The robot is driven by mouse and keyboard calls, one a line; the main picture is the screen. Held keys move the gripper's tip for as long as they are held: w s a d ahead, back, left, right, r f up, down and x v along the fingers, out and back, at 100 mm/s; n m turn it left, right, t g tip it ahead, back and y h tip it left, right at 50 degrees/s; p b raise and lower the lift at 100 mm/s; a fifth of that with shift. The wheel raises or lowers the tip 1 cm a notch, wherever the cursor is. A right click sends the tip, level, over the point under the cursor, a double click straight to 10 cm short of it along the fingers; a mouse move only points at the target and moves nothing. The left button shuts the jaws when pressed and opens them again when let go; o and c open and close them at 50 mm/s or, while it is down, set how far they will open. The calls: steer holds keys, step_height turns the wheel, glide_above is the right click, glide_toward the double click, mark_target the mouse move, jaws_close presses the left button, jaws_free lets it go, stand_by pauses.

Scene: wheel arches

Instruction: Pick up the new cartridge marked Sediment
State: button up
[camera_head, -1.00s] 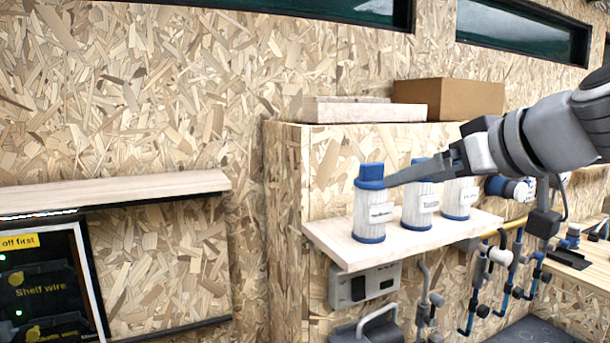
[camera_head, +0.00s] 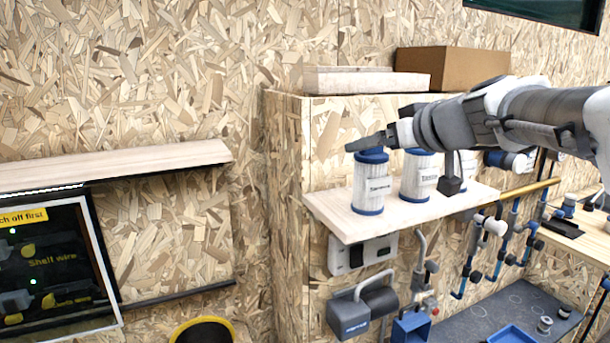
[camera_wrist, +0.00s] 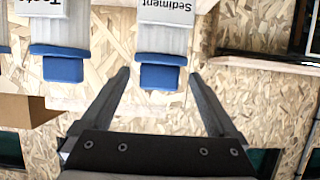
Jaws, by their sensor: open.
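The Sediment cartridge (camera_head: 371,184) is a white pleated cylinder with blue ends. It stands upright at the left of a row on the wooden shelf (camera_head: 345,222). In the wrist view the picture is upside down, and the cartridge (camera_wrist: 163,42) shows its "Sediment" label and blue cap. My gripper (camera_head: 366,143) is at the height of that cap and covers part of it in the head view. In the wrist view my open gripper (camera_wrist: 158,77) has one finger on each side of the cap, with gaps. I cannot tell how far the fingers reach around it.
A second cartridge (camera_head: 417,177) stands just right, its label reading like "Taste" in the wrist view. A third is partly behind my arm. A cardboard box (camera_head: 455,68) and boards (camera_head: 365,80) lie above. Below the shelf are a grey wall unit (camera_head: 363,253) and pipes.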

steer(key=p+x, duration=0.1)
steer(key=x, duration=0.4)
steer(key=shift+s+f, duration=0.1)
steer(key=shift+f, duration=0.05)
jaws_close()
stand_by(0.4)
